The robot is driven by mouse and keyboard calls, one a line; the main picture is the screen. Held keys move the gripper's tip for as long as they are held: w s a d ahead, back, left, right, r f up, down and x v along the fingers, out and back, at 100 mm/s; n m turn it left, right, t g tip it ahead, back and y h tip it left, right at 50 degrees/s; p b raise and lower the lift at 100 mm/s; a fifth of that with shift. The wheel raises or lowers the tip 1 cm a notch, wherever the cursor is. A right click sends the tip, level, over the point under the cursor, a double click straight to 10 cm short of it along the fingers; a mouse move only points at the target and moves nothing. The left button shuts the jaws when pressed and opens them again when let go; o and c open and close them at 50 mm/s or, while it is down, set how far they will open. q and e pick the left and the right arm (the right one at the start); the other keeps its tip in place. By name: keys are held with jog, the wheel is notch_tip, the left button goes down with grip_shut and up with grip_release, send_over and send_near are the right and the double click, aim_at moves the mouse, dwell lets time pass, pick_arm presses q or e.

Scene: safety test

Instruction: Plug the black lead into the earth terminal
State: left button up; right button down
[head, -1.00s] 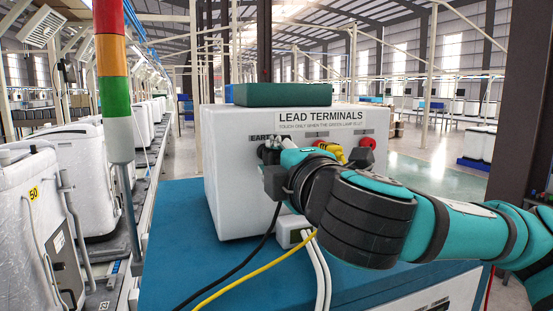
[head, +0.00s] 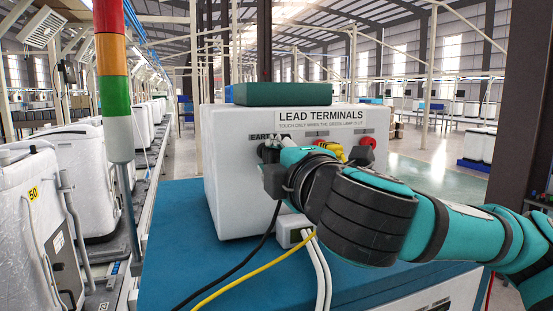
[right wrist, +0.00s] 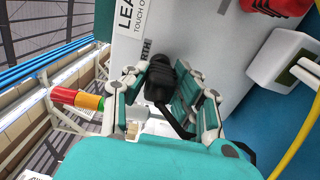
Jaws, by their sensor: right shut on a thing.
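The white terminal box (head: 232,195) stands on a blue-topped bench, with a LEAD TERMINALS sign (head: 320,117). The EARTH label (head: 262,137) is at the left of its front. My right gripper (head: 272,152) is at the box front just below that label and hides most of the earth terminal. In the right wrist view the right gripper (right wrist: 168,98) is shut on the black plug of the black lead (right wrist: 160,82), close to the box face. I cannot tell whether the plug is seated. The black lead's cable (head: 245,259) hangs down to the bench. My left gripper is out of view.
A yellow plug or terminal (head: 330,149) and a red terminal (head: 367,143) are right of the gripper. A small white block (head: 291,231), white cables (head: 321,270) and a yellow cable (head: 255,272) lie before the box. A signal tower (head: 112,70) stands at left; its lamps' lit state is unclear.

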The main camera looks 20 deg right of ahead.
jog(key=shift+w, duration=0.55)
jog(key=c, duration=1)
grip_release()
jog(key=shift+s, duration=0.1)
jog(key=s, duration=0.7)
jog(key=shift+s, duration=0.2)
jog(key=shift+d, duration=0.15)
